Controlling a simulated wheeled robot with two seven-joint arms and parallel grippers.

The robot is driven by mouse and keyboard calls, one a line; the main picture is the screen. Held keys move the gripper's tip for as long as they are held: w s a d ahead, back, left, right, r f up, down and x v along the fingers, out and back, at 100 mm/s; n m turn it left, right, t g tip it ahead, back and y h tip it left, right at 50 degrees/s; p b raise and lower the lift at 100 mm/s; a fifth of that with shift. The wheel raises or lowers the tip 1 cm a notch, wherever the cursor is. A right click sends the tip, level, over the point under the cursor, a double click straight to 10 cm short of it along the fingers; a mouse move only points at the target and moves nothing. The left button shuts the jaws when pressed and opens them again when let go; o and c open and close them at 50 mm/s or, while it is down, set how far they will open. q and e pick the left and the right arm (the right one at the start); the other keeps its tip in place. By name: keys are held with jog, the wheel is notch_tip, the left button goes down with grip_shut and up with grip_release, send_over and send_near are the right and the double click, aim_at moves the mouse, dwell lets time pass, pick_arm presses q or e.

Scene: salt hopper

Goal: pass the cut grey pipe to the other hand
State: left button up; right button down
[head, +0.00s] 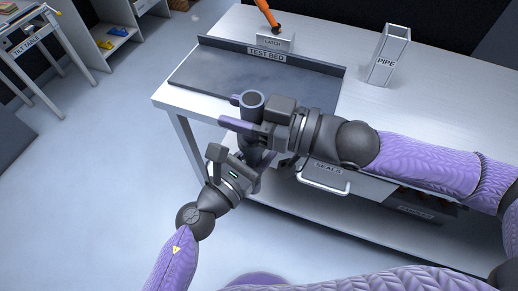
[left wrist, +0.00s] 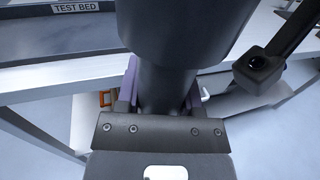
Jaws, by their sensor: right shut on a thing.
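The cut grey pipe (head: 252,102) stands roughly upright in the air in front of the bench, its round open top showing. My right gripper (head: 238,112) is shut on its upper part, with purple fingers either side. My left gripper (head: 246,168) is lower down at the pipe's lower part. In the left wrist view the pipe (left wrist: 166,88) runs between the purple fingers of my left gripper (left wrist: 163,95), close to both. Whether they press on it I cannot tell. Its lower end is mostly hidden in the head view.
The bench carries a dark test bed (head: 258,78), a latch sign (head: 275,43) with an orange handle (head: 265,12), and a clear holder labelled PIPE (head: 388,58). A drawer labelled SEALS (head: 325,182) is under the bench edge by my right forearm. Open floor lies left.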

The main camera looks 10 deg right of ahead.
pick_arm(q)
grip_shut()
pick_arm(e)
jog(key=shift+c, duration=0.8)
grip_release()
jog(key=v, duration=1.1)
jog(key=w+d+f+m+t+h, duration=0.1)
jog(key=w+d+f+h, duration=0.15)
jog(key=f, duration=0.65)
jog(key=w+d+f+t+h, duration=0.1)
jog(key=w+d+f+h, duration=0.2)
jog(key=f, duration=0.6)
jog(key=s+d+f+m+g+h, duration=0.1)
jog(key=s+f+h, duration=0.15)
jog(key=f, duration=0.35)
jog(key=s+d+f+m+h, duration=0.1)
jog(key=d+f+h, duration=0.15)
jog(key=f, duration=0.35)
jog(key=s+d+f+m+g+h, duration=0.2)
jog(key=s+f+m+g+h, duration=0.25)
jog(key=s+f, duration=0.85)
jog(key=s+a+f+m+g, duration=0.1)
jog(key=s+a+f+g, duration=0.1)
jog(key=s, duration=0.5)
jog(key=s+a+f+m+g+h, duration=0.1)
jog(key=s+a+f+g, duration=0.1)
jog(key=s, duration=0.6)
jog(key=shift+s+a+f, duration=0.15)
jog(key=shift+s+f, duration=0.15)
jog(key=shift+f, duration=0.05)
